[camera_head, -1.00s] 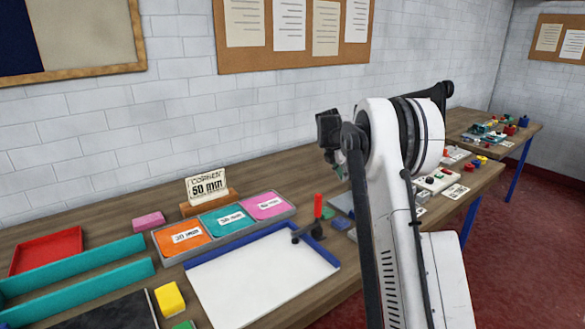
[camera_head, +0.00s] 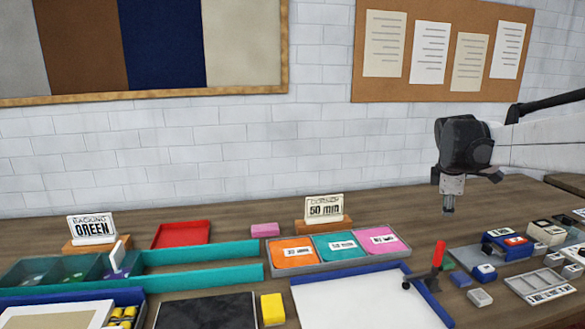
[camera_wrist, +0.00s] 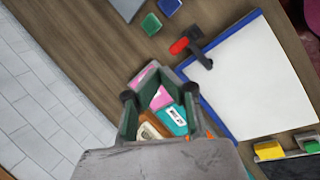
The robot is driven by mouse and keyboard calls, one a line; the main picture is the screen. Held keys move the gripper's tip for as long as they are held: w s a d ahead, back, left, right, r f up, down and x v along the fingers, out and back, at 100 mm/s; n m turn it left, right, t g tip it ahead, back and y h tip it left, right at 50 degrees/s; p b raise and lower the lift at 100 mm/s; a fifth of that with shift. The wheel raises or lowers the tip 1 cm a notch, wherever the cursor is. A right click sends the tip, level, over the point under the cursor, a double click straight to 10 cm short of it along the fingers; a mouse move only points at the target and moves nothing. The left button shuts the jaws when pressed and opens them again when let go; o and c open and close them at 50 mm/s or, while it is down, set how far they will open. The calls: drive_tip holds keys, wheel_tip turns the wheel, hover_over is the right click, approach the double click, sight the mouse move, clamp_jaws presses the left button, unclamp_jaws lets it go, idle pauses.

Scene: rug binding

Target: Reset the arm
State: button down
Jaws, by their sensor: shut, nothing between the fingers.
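My gripper (camera_head: 448,211) hangs from my arm at the right of the head view, pointing down above the back part of the workbench. It is shut and holds nothing. In the wrist view my gripper (camera_wrist: 160,100) is at the lower middle, with part of the grey tray of coloured cards showing past the fingers. The wooden workbench (camera_head: 215,228) lies below it. My arm reaches in from the right edge of the head view.
A tray (camera_head: 285,269) of orange, teal and pink cards is left of my gripper. A white board (camera_head: 370,300) with blue edges and a red-handled clamp (camera_head: 438,255) stand in front. Small blocks and devices (camera_head: 510,243) lie at right. Bare wood surrounds the spot below my gripper.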

drive_tip(key=s+a+r+m+t+y, duration=0.1)
drive_tip(key=s+a+m, duration=0.2)
drive_tip(key=s+a, duration=0.5)
drive_tip(key=s+a+m+t, duration=0.1)
drive_tip(key=s+a+m, duration=0.35)
drive_tip(key=s, duration=0.55)
drive_tip(key=s+a+f+m+t+y, duration=0.1)
drive_tip(key=s+a+f+m, duration=0.1)
drive_tip(key=s, duration=0.5)
drive_tip(key=s+a+f+m+y, duration=0.1)
drive_tip(key=s+a+f+m, duration=0.2)
drive_tip(key=s+a+f, duration=0.2)
drive_tip(key=shift+s+a+f+m+t, duration=0.2)
drive_tip(key=shift+s+a+m+t, duration=0.35)
drive_tip(key=shift+s, duration=0.7)
